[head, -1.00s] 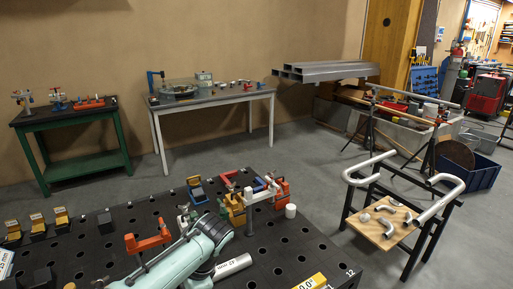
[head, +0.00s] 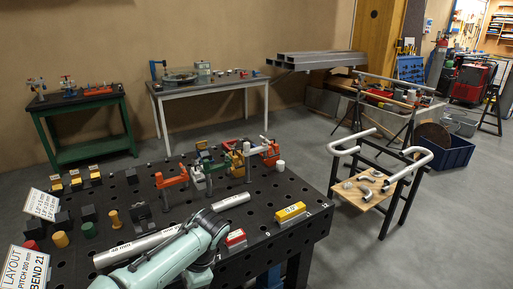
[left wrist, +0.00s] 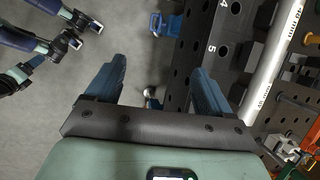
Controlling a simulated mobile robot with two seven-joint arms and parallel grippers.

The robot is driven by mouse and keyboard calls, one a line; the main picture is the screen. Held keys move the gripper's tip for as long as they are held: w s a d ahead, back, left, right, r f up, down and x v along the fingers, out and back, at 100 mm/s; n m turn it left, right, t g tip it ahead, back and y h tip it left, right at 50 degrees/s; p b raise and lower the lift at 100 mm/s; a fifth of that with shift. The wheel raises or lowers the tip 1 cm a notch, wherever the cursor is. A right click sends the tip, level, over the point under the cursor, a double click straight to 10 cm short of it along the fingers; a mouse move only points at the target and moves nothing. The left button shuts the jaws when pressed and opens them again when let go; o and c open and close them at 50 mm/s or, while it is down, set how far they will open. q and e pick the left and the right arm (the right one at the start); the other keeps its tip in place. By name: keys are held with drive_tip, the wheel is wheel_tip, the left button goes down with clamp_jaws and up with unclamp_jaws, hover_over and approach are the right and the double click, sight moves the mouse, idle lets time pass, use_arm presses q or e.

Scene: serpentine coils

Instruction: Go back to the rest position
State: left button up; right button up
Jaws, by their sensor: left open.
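My left gripper (left wrist: 157,66) shows in the left wrist view. Its two blue fingers are wide apart with nothing between them. Beyond the fingers are the grey floor and the edge of the dark perforated table. In the head view a pale green arm of mine (head: 178,258) reaches over the near part of the black perforated table (head: 262,222). Its gripper is not visible there. My right gripper does not show in either view.
A long silver tube (head: 150,246) lies on the table close to my arm, and it shows in the left wrist view (left wrist: 272,65). Orange clamps (head: 171,179), a yellow block (head: 290,211) and a red block (head: 235,237) stand on the table.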

use_arm(q)
drive_tip(key=s+d+f+n+g+h, duration=0.1)
drive_tip(key=s+d+f+h, duration=0.1)
drive_tip(key=f, duration=1)
drive_tip(key=s+d+f+n+g+h, duration=0.1)
drive_tip(key=d+f+h, duration=0.15)
drive_tip(key=f, duration=1.05)
drive_tip(key=s+f+n+h, duration=0.1)
drive_tip(key=s+f+n, duration=0.5)
drive_tip(key=s, duration=0.5)
drive_tip(key=s+f+n+t+h, duration=0.1)
drive_tip(key=s+f+n+h, duration=0.1)
drive_tip(key=s+f+n, duration=0.5)
drive_tip(key=s+f+p, duration=0.1)
drive_tip(key=s+f, duration=0.2)
drive_tip(key=s, duration=0.1)
drive_tip(key=shift+f+t, duration=0.2)
drive_tip(key=shift+t, duration=0.1)
